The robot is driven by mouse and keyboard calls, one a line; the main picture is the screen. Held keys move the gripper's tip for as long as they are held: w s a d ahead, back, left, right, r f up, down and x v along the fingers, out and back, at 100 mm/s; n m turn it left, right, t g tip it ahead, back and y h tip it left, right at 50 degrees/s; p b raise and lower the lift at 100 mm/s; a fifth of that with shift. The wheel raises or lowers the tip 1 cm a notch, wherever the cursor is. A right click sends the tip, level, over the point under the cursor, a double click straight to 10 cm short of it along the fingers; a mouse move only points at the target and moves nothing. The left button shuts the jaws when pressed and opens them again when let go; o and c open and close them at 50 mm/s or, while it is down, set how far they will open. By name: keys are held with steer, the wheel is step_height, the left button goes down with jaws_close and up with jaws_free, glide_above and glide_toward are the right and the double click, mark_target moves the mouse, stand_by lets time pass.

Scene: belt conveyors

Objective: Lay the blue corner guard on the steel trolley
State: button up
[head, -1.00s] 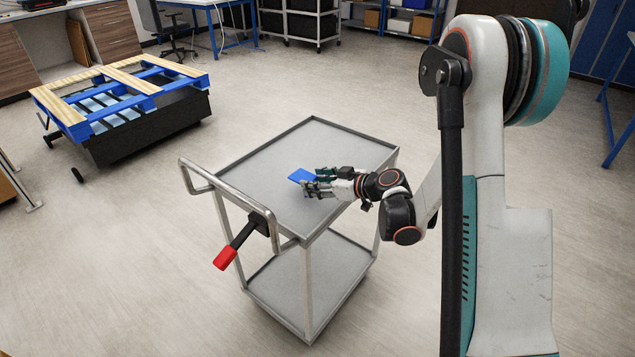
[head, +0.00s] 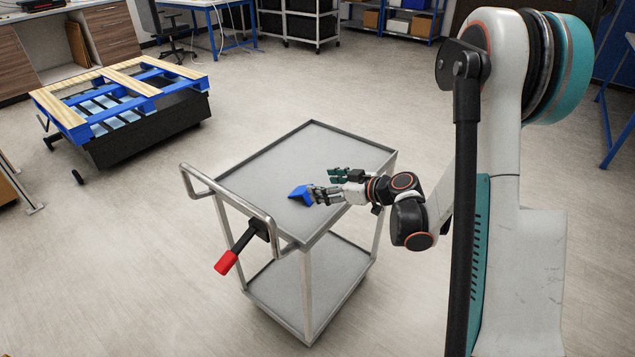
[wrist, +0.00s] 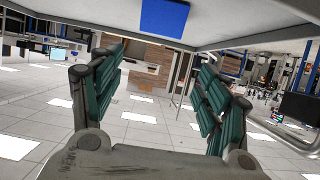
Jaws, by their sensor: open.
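The blue corner guard (head: 300,194) rests on the grey top of the steel trolley (head: 275,170), with two angled faces showing. My gripper (head: 330,183) is open over the trolley top, just right of the guard. Its nearer finger overlaps or nearly meets the guard's right end in the head view; I cannot tell whether they touch. In the wrist view, which looks upside down, the guard (wrist: 165,14) lies beyond the spread teal fingers (wrist: 158,100), with nothing between them. The trolley's grey top (wrist: 100,12) also shows there.
The trolley has a tubular push handle (head: 230,200) at its left, with a red-ended black lever (head: 228,260). A lower shelf (head: 310,285) is empty. A blue and wood pallet (head: 120,95) on a dark base stands left. The floor around the trolley is clear.

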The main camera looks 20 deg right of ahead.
steer(key=p+v, duration=0.1)
steer(key=v, duration=0.7)
steer(key=shift+s+p, duration=0.15)
steer(key=shift+p, duration=0.25)
stand_by(0.4)
